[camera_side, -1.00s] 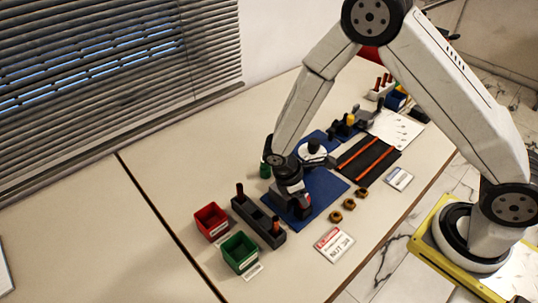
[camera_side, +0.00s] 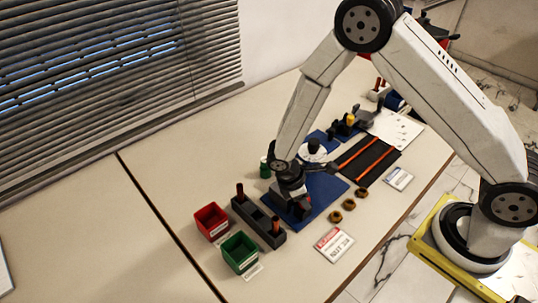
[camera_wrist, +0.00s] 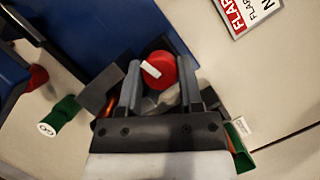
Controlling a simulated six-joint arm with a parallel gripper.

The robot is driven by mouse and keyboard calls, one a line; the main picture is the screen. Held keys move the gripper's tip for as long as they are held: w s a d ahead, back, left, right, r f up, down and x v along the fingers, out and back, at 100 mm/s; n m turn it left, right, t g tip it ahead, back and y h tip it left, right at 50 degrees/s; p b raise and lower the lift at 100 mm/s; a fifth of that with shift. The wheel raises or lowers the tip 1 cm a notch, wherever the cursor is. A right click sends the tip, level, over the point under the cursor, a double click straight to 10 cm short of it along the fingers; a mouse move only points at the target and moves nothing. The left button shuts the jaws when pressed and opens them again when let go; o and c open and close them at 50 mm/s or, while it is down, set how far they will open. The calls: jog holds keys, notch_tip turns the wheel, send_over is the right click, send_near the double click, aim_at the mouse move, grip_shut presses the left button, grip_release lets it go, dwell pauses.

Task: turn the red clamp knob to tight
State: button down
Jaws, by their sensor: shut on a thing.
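The red clamp knob (camera_wrist: 162,70) shows in the wrist view, round with a white bar mark on its top. In the side view my gripper (camera_side: 292,197) is low over the near end of the blue mat (camera_side: 325,190). There the knob is hidden by the gripper. The clamp's dark body under the knob is mostly covered by the fingers in the wrist view.
A dark block with pegs (camera_side: 258,222), a red bin (camera_side: 211,221) and a green bin (camera_side: 239,253) stand left of the mat. Several brass nuts (camera_side: 348,204) and a card (camera_side: 334,244) lie to the right. A green cylinder (camera_side: 265,168) stands close behind the gripper.

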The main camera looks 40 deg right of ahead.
jog(key=shift+m+g+y, duration=0.3)
jog(key=shift+m+g, duration=0.2)
jog(key=shift+m, duration=0.9)
jog(key=c, duration=0.5)
grip_release()
jog(key=shift+c, duration=0.2)
jog(key=shift+r, duration=0.1)
jog(key=v, duration=0.7)
jog(key=shift+r, duration=0.35)
jog(key=shift+w+a, duration=0.1)
